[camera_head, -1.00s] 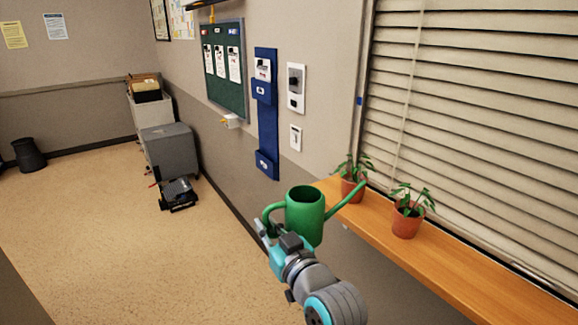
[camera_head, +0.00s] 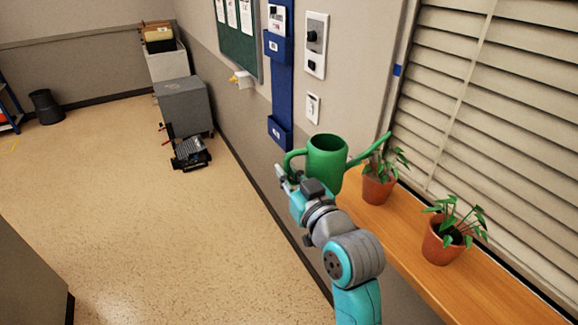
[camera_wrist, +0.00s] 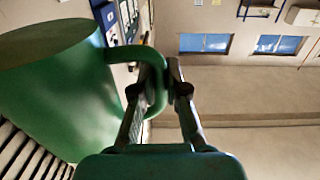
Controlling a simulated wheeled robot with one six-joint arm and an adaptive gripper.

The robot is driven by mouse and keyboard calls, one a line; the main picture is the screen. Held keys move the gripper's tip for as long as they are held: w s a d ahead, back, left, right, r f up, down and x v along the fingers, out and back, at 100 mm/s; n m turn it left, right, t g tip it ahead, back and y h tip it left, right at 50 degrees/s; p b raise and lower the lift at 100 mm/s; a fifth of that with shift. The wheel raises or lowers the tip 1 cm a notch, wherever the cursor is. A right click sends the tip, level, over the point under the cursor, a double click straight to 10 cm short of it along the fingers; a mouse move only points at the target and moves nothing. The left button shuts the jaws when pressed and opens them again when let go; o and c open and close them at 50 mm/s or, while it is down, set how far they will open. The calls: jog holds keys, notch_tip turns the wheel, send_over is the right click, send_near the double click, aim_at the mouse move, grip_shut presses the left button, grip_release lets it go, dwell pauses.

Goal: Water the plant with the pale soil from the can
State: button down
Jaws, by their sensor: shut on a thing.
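A green watering can (camera_head: 325,165) is held up by its handle, which my gripper (camera_head: 289,183) is shut on. The can looks upright, its spout pointing right, with the tip overlapping the leaves of the left plant (camera_head: 378,188) in the head view. Whether the spout is above that pot or only in line with it, I cannot tell. The right plant (camera_head: 440,243) is in a similar terracotta pot and its visible soil looks dark. The left plant's soil is mostly hidden by leaves. In the wrist view, the can (camera_wrist: 60,95) and its handle show at the fingers (camera_wrist: 167,80).
Both pots stand on a wooden sill (camera_head: 400,225) below window blinds (camera_head: 480,120). Blue wall holders (camera_head: 281,80) and a white wall box (camera_head: 316,45) are behind the can. A grey cabinet (camera_head: 183,105) and a dark device (camera_head: 190,153) stand along the wall.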

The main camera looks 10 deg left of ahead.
jog(key=shift+f, duration=2.5)
jog(key=shift+s+a+r+m, duration=0.1)
jog(key=shift+a+r+m, duration=0.1)
jog(key=shift+r+m, duration=0.9)
jog(key=shift+s+a+r+m, duration=0.15)
jog(key=shift+r+m, duration=0.35)
jog(key=shift+r, duration=1.05)
jog(key=shift+r+t+y, duration=0.1)
jog(key=shift+t+y, duration=0.2)
jog(key=shift+r+m, duration=0.3)
jog(key=shift+r, duration=0.15)
jog(key=shift+r, duration=0.15)
jog(key=shift+d+r, duration=0.1)
jog(key=shift+r, duration=0.2)
dwell(1.7)
